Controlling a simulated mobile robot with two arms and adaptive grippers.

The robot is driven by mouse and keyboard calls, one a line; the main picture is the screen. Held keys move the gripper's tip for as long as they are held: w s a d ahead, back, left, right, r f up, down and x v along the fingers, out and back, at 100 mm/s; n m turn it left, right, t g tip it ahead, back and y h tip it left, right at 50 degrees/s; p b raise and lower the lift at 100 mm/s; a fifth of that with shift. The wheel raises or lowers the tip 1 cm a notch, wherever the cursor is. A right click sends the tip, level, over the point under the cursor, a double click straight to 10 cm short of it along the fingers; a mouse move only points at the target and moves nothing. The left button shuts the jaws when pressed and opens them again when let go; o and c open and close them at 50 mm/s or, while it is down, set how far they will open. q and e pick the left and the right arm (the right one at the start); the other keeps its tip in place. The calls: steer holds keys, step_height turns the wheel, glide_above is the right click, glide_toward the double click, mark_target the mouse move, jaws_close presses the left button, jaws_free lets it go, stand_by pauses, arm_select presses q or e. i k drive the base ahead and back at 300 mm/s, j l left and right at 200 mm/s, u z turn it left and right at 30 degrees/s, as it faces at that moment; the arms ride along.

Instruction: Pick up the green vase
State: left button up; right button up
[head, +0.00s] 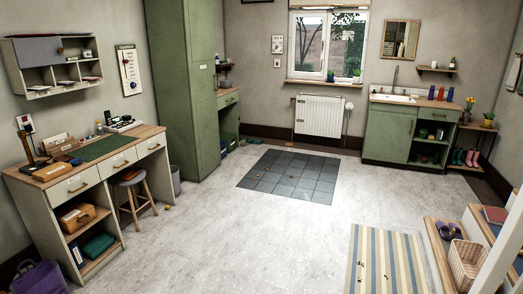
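I cannot pick out the green vase for certain. A small green item (330,76) stands on the window sill at the back, too small to tell whether it is a vase. A holder with yellow flowers (468,112) stands on the shelf stand at the right; its colour is unclear at this size. Neither of my grippers is in view.
A desk (45,178) with a stool (131,195) stands left, beside a tall green cabinet (185,90). A green sink unit (386,135) stands at the back right. A striped rug (385,262) and a wicker basket (466,262) are front right.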

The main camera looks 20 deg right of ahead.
mark_target(437, 155)
steer(key=i+l+z, duration=0.95)
steer(key=z, duration=0.2)
steer(key=i+z, duration=0.35)
steer(key=i, duration=4.5)
steer(key=i+z, duration=0.25)
steer(key=i, duration=0.25)
steer(key=i+j+z, duration=0.1)
steer(key=i+z, duration=0.15)
steer(key=i, duration=0.25)
steer(key=i+j+z, duration=0.25)
steer(key=i, duration=0.2)
